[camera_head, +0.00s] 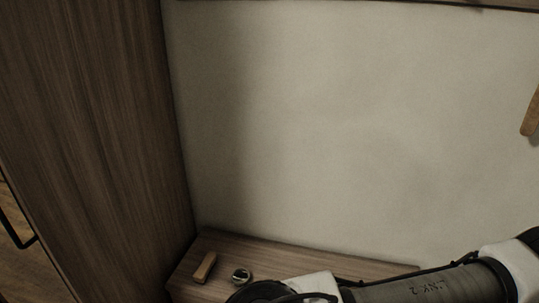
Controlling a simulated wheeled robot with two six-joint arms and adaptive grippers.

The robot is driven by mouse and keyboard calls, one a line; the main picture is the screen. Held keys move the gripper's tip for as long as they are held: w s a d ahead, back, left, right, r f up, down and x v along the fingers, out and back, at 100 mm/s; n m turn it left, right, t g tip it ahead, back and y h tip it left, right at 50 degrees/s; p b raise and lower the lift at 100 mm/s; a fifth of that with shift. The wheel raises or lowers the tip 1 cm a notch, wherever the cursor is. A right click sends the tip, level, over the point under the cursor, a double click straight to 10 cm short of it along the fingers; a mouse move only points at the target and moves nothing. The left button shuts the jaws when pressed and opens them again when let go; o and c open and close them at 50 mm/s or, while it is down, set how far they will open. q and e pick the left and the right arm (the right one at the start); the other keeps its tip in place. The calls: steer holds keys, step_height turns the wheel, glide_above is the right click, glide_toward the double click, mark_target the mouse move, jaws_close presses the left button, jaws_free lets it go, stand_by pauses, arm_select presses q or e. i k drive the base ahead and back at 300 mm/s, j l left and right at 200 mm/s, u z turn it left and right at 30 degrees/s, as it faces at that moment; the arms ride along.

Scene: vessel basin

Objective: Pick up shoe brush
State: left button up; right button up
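A small light-brown wooden block, which looks like the shoe brush (204,267), lies on a wooden shelf (190,264) at the lower left of the head view. Bristles cannot be made out at this size. My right arm comes in from the right along the bottom edge, and its dark joint is close to the right of the block, cut off by the frame. Neither of my grippers shows in the view. Nothing visible is touching the block.
A small round shiny container (241,275) sits right of the block, near my arm. A bare pale wall (330,130) is behind. A wooden piece (531,115) shows at the right edge.

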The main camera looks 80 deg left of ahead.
mark_target(201, 275)
steer(key=u, duration=3.3)
